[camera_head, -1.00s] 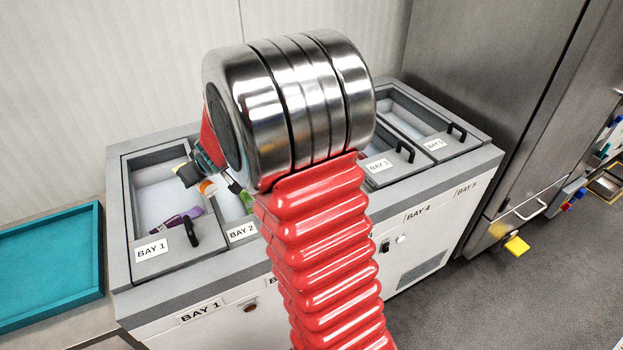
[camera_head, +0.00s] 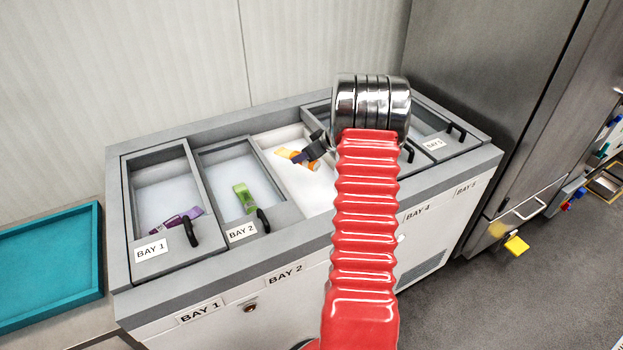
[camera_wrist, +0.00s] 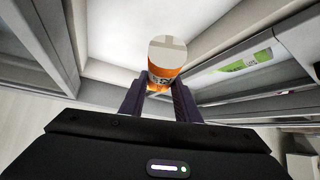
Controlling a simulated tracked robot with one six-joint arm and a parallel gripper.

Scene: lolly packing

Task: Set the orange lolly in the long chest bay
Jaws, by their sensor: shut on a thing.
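The orange lolly (camera_head: 289,155), with an orange and white wrapper, is held over the third bay (camera_head: 313,190), which has a bright white interior with no lid visible over it. My gripper (camera_head: 308,152) is shut on the lolly, at the far half of that bay. In the wrist view the lolly (camera_wrist: 166,72) stands out between the two dark fingers (camera_wrist: 160,96) with the white bay behind it. I cannot tell whether the lolly touches the bay floor. My arm hides part of the bays to the right.
Bay 1 (camera_head: 162,262) holds a purple lolly (camera_head: 178,219). Bay 2 (camera_head: 205,165) holds a green lolly (camera_head: 244,197), which also shows in the wrist view (camera_wrist: 246,62). A teal tray (camera_head: 50,300) lies at the left. Black handles stand on the bay lids. A steel cabinet (camera_head: 490,90) is at the right.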

